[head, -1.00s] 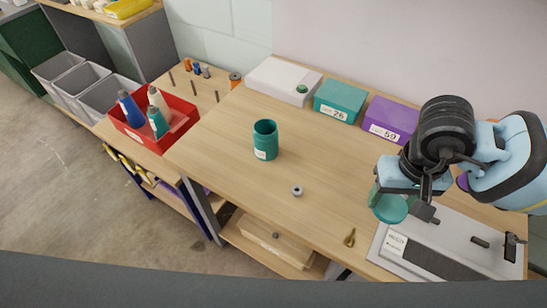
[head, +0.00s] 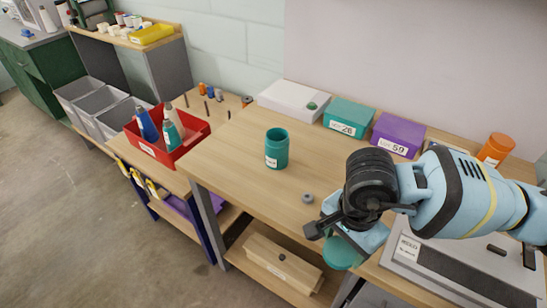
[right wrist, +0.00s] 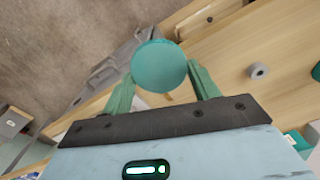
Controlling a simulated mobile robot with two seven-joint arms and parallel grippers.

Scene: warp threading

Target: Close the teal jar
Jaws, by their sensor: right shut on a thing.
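The teal jar (head: 277,150) stands upright and open-topped on the wooden table, with a white label on its front. My right gripper (head: 340,243) is at the table's front edge, in front of the jar and to its right. It is shut on a round teal lid (head: 343,254), which is held clear of the jar. In the right wrist view the lid (right wrist: 159,66) sits between the two green fingers. A teal edge at the right border there may be the jar. My left gripper is out of view.
A small grey ring (head: 307,197) lies between the jar and my right gripper. A white box (head: 290,97), a teal box (head: 348,117) and a purple box (head: 398,134) line the back. A red bin (head: 190,146) with bottles stands left. Table around the jar is clear.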

